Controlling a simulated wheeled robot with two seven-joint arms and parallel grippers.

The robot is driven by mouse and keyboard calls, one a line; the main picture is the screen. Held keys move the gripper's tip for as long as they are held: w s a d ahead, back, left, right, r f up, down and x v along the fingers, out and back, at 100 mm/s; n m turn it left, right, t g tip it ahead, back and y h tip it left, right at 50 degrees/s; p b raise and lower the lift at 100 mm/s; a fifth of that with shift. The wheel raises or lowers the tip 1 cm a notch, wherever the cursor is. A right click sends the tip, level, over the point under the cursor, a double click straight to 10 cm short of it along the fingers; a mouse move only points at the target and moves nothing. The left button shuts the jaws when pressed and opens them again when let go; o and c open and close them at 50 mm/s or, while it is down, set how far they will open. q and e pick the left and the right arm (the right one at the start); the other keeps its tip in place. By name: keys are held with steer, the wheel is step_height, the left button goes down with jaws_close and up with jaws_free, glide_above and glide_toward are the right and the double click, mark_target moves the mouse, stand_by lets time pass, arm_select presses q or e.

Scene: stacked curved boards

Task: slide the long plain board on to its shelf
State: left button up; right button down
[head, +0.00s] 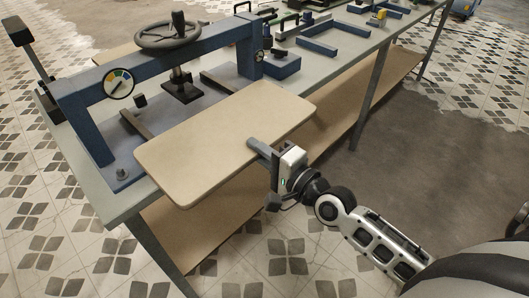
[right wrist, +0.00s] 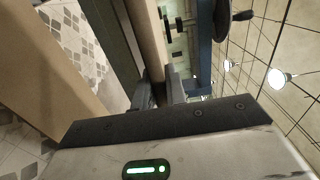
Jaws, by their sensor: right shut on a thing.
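A plain tan board (head: 215,135) with rounded corners lies flat in front of the press, its near edge reaching past the bench's front edge. My right gripper (head: 262,150) is shut on the board's near edge, right of its middle. In the right wrist view, the board (right wrist: 150,45) shows edge-on between the two fingers (right wrist: 160,92). A tan lower shelf (head: 180,228) runs under the bench, partly hidden by the board; it also shows in the right wrist view (right wrist: 45,75). I cannot tell whether the board touches the bench top. My left gripper is not in view.
The bench (head: 70,165) carries a blue press frame (head: 75,105) with a gauge (head: 118,84) and handwheel (head: 168,33) behind the board. Blue brackets (head: 330,40) and small tools stand farther right. Bench legs (head: 365,95) interrupt the shelf's open front. Floor in front is clear.

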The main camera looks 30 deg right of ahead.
mark_target(221, 122)
steer(key=shift+x, duration=1.75)
steer(key=shift+r, duration=0.15)
steer(key=shift+w, duration=0.1)
steer(key=shift+x, duration=1.9)
steer(key=shift+x, duration=2.3)
